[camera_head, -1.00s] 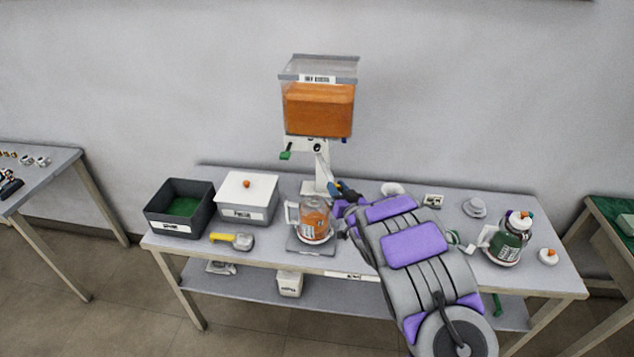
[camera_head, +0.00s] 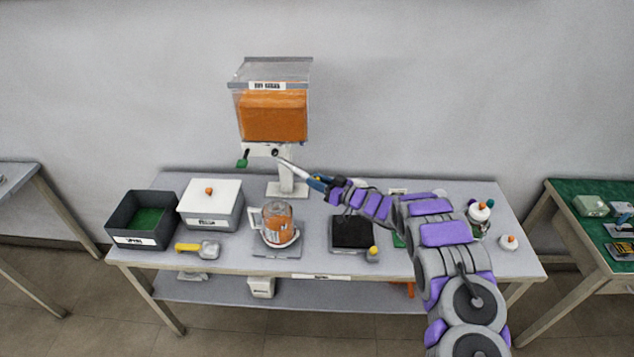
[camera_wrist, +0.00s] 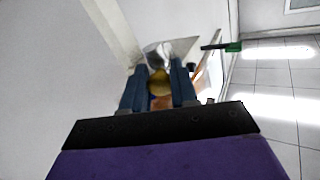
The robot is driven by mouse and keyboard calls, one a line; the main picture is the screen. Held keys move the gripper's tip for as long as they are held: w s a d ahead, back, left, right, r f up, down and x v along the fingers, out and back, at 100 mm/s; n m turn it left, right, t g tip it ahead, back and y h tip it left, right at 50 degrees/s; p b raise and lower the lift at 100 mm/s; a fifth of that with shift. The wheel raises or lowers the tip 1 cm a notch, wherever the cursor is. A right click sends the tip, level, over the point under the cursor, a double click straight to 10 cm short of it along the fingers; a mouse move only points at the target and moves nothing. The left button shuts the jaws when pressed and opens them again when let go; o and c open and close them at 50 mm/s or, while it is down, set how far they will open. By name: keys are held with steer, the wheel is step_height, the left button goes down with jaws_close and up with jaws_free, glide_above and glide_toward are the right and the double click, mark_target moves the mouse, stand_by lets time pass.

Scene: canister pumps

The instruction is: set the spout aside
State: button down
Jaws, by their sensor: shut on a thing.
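The spout (camera_head: 293,166) is a pale, slanted metal piece. Its upper end is at the dispenser's outlet under the hopper, and I cannot tell whether it still touches. My gripper (camera_head: 317,181), with blue fingers, is at the spout's lower right end. In the wrist view my gripper (camera_wrist: 159,72) is shut on a yellow grip, with the shiny metal spout (camera_wrist: 172,49) beyond it. The dispenser's clear hopper (camera_head: 272,116) holds orange contents, and a green lever (camera_head: 242,163) sticks out at its left.
A jug (camera_head: 277,222) with orange contents stands below the dispenser. A white lidded box (camera_head: 211,219), a dark open bin (camera_head: 128,224) and a yellow-handled tool (camera_head: 190,247) are to the left. A dark square pad (camera_head: 352,232) is right of the jug. My arm covers much of the table's right.

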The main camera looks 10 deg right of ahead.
steer(key=shift+w+d+r, duration=0.15)
steer(key=shift+w, duration=0.05)
stand_by(0.5)
steer(key=c, duration=0.9)
jaws_free()
steer(key=shift+w, duration=0.1)
steer(key=v, duration=0.8)
steer(key=p+v, duration=0.1)
steer(key=v, duration=0.8)
steer(key=shift+w+d, duration=0.1)
steer(key=shift+d, duration=0.35)
